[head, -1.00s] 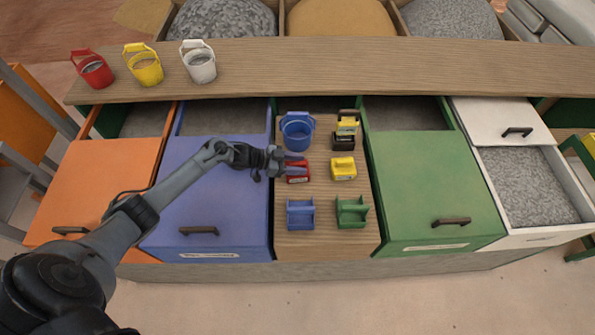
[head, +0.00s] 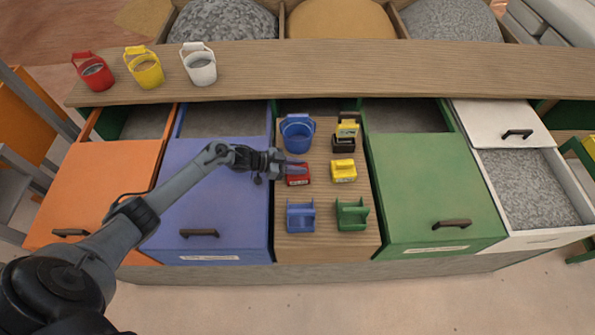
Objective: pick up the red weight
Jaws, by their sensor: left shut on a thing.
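The red weight (head: 298,181) is at the left side of the narrow wooden board (head: 325,248), below the blue bucket. My left gripper (head: 297,170) comes in from the left over the blue drawer front and is shut on the red weight. The fingers cover the weight's top. I cannot tell whether the weight touches the board or is slightly above it. My right gripper is not in view.
The board also holds a blue bucket (head: 298,138), a yellow-and-black block (head: 345,138), a yellow weight (head: 343,170), a blue holder (head: 301,216) and a green holder (head: 351,214). Red (head: 95,74), yellow (head: 146,70) and white (head: 200,67) buckets stand on the back shelf.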

